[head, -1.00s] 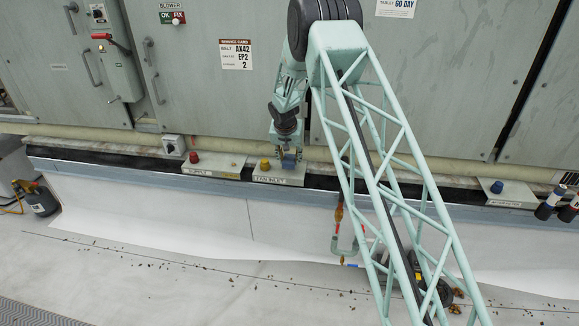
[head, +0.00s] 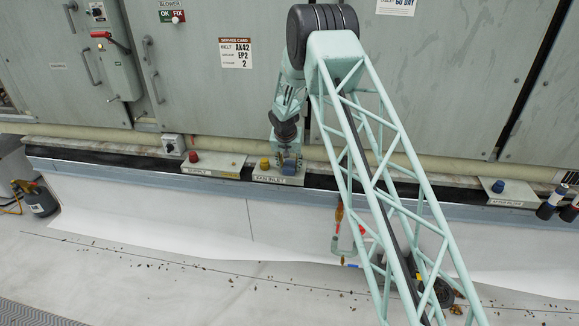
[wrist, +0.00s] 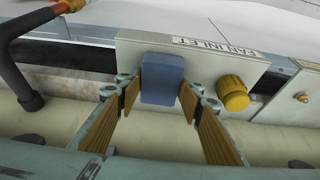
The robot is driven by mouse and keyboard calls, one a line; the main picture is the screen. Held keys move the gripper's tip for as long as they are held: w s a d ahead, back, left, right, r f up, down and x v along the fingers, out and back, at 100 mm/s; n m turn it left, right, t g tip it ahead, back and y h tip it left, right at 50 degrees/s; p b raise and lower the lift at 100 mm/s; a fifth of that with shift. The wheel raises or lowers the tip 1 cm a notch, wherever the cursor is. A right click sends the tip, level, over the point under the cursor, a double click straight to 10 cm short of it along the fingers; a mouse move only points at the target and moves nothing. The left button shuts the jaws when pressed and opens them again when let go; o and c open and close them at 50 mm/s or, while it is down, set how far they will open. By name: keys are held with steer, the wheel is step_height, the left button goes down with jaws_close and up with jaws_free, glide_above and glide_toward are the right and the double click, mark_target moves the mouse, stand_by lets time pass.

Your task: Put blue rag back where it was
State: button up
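The blue rag (wrist: 163,80) shows as a small folded blue pad in the middle of the wrist view. My gripper (wrist: 160,92) has one tan-padded finger on each side of it, and the pads appear to meet its side edges. In the head view my gripper (head: 288,150) is low over the pale FAN INLET plate (head: 281,179), with the rag (head: 289,165) at its tip.
A plate with a red knob (head: 194,157) lies to the left on the ledge, and one with a blue knob (head: 497,187) far to the right. Dark cylinders (head: 551,203) stand at the right end. A pale pipe (head: 400,165) runs behind the ledge. A dark hooked handle (wrist: 25,55) is at left.

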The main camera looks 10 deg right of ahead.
steer(key=o, duration=0.4)
steer(key=shift+r, duration=0.2)
steer(key=shift+r, duration=0.25)
steer(key=p+v, duration=0.2)
steer(key=v, duration=0.9)
steer(key=shift+r, duration=0.25)
steer(key=shift+s, duration=0.15)
stand_by(0.4)
